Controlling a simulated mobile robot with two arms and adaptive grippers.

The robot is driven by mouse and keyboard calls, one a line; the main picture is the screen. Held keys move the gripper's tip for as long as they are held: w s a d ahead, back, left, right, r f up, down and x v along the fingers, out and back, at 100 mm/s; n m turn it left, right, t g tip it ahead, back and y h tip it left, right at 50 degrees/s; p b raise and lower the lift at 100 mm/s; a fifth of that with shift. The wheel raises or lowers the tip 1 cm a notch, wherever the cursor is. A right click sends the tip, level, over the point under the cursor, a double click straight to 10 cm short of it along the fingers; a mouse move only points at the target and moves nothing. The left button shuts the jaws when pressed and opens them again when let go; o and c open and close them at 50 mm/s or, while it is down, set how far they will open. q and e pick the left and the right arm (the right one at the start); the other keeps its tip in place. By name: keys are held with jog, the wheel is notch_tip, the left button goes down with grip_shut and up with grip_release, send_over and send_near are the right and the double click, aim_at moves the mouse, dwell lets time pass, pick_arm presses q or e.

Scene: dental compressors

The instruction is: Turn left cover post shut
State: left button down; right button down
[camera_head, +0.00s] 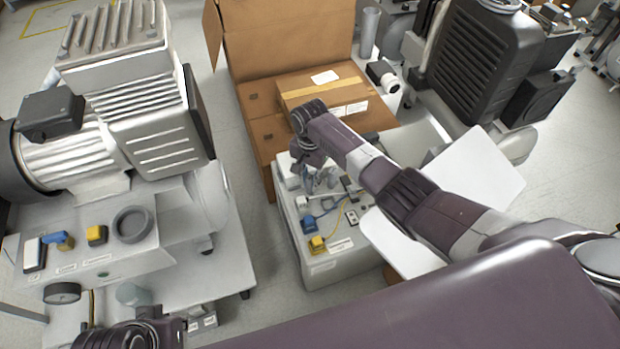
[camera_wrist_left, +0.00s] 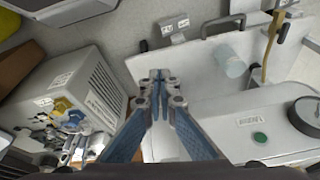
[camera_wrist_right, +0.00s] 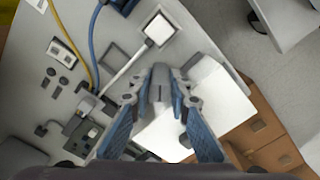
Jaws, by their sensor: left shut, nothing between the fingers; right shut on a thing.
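My right gripper (camera_wrist_right: 160,95) is shut on a small grey post (camera_wrist_right: 157,90), seen between its fingertips in the right wrist view. I cannot tell how far the post is turned. A white plate (camera_wrist_right: 200,112) lies behind and beside the fingers. In the head view my right gripper (camera_head: 318,180) is low over the far left part of the grey unit (camera_head: 345,262), and its hand hides most of that spot. My left gripper (camera_wrist_left: 158,78) is shut and empty, in front of the pale machine with a gauge.
Cables and a blue-and-yellow connector (camera_head: 317,244) are on the unit's top. Two white panels (camera_head: 475,175) stick out to its right. A cardboard box (camera_head: 275,40) stands behind. A large compressor (camera_head: 135,110) stands to the left, with a gauge (camera_head: 62,292) in front.

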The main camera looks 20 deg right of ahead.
jog(key=shift+r+n+p, duration=0.15)
jog(key=shift+n+p, duration=0.65)
jog(key=shift+n, duration=0.4)
jog(key=n+p, duration=0.1)
jog(key=n, duration=0.3)
pick_arm(q)
jog(key=p+x, duration=0.1)
jog(key=x, duration=0.5)
jog(key=shift+f+g, duration=0.3)
jog(key=shift+f, duration=0.15)
pick_arm(e)
jog(key=shift+n, duration=1.6)
pick_arm(q)
jog(key=shift+s+d+f, duration=0.1)
jog(key=shift+d, duration=0.05)
pick_arm(e)
jog(key=shift+d, duration=0.1)
jog(key=c, duration=2.1)
grip_release()
notch_tip(320, 180, up, 12)
jog(key=shift+f, duration=0.15)
